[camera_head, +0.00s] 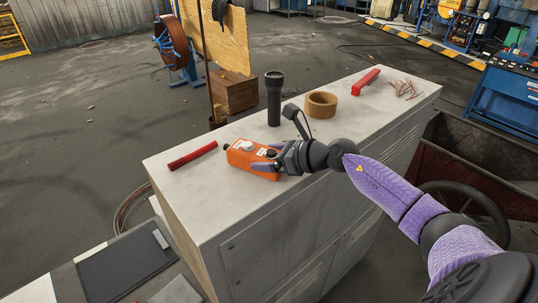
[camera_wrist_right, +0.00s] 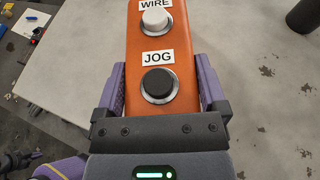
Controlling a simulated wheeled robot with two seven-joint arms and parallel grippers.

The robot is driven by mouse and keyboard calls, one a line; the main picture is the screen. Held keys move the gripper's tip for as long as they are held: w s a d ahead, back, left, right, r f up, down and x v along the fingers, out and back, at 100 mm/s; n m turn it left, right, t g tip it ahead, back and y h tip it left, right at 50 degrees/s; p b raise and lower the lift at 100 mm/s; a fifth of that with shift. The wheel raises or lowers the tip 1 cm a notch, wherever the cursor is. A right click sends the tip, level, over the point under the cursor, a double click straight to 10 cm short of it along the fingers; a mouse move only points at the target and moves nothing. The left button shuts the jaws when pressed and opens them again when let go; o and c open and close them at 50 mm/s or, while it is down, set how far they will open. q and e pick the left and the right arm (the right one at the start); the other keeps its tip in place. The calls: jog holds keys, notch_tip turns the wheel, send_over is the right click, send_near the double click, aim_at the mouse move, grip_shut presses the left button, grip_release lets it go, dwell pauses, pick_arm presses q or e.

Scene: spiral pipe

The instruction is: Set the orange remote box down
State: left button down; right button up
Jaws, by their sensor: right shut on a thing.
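The orange remote box (camera_head: 241,158) lies on or just above the light grey cabinet top (camera_head: 210,196); I cannot tell if it touches. In the right wrist view the orange remote box (camera_wrist_right: 164,66) shows a white button marked WIRE and a black button marked JOG. My right gripper (camera_head: 268,163) is shut on its near end, with the purple fingers along both sides; they also show in the right wrist view (camera_wrist_right: 160,92).
A red stick (camera_head: 193,155) lies left of the box. A black flashlight (camera_head: 274,98) stands behind it, with a tape roll (camera_head: 320,104), a red bar (camera_head: 366,81) and copper wires (camera_head: 404,89) farther right. The cabinet top's front left is clear.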

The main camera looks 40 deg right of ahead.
jog(key=o, duration=1.3)
jog(key=shift+f, duration=0.1)
